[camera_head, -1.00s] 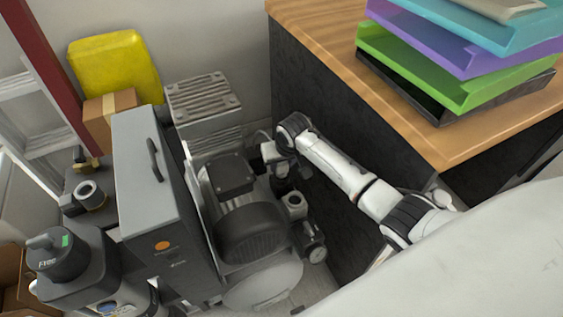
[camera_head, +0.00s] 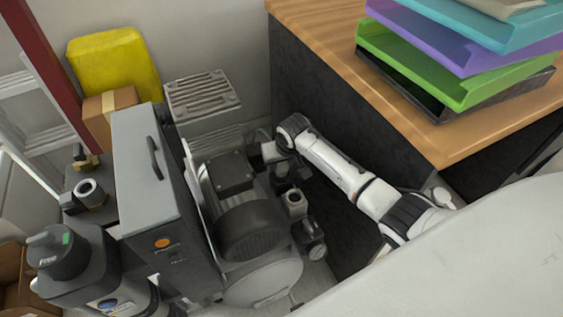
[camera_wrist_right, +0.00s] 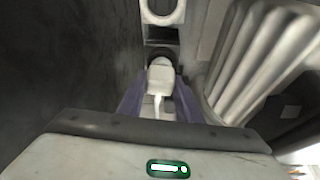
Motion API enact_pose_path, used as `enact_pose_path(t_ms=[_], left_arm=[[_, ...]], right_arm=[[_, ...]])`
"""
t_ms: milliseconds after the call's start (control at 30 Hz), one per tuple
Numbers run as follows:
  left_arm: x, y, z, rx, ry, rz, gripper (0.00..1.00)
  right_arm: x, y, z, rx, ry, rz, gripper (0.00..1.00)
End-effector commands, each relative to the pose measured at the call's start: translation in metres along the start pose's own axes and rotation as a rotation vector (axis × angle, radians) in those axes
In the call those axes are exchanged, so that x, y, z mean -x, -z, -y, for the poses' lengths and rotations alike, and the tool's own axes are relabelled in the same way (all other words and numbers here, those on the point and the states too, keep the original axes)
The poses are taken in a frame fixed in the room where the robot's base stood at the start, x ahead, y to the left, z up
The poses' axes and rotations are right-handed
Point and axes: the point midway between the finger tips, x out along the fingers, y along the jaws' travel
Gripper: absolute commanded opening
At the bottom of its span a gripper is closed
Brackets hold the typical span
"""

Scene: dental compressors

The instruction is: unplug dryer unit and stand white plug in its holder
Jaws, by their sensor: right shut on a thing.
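My right gripper (camera_head: 279,165) is low in the gap between the compressor and the dark side of the wooden-topped counter. In the right wrist view my gripper (camera_wrist_right: 159,100) is shut on the white plug (camera_wrist_right: 161,74), which sits between its two bluish-dark fingers. A dark round opening is right behind the plug; I cannot tell whether the plug is seated in it. A pale ring-shaped part (camera_wrist_right: 162,12) is above it at the top of that view. The plug is hidden in the head view. I cannot pick out the dryer unit or name the ring for sure. My left gripper is not in view.
The compressor's motor (camera_head: 248,232) and a grey ribbed block (camera_head: 203,97) stand left of my right arm. A tall grey cabinet (camera_head: 143,165) stands further left. The counter (camera_head: 345,60) closes the gap on the right and bears stacked trays (camera_head: 440,62).

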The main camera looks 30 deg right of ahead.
Motion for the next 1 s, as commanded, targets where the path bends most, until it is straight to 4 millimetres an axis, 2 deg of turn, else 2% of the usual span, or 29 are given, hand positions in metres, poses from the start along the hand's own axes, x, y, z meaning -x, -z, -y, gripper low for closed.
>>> enact_pose_path(t_ms=[333,367,467,767,867,1000], left_arm=[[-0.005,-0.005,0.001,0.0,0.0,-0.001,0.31],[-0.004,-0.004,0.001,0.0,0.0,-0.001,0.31],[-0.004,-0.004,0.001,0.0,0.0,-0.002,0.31],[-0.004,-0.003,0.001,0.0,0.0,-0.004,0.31],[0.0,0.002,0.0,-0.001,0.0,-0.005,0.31],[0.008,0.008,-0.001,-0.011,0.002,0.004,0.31]], right_arm=[[-0.012,-0.005,0.0,0.0,0.0,0.0,0.09],[-0.011,-0.004,0.0,0.0,0.0,-0.001,0.37],[-0.011,-0.004,0.0,0.0,0.0,0.0,0.53],[-0.011,-0.004,0.0,0.0,0.0,0.0,0.53],[-0.001,-0.003,0.0,0.0,0.001,-0.001,0.53],[0.025,-0.003,0.0,0.0,0.001,-0.002,0.53]])
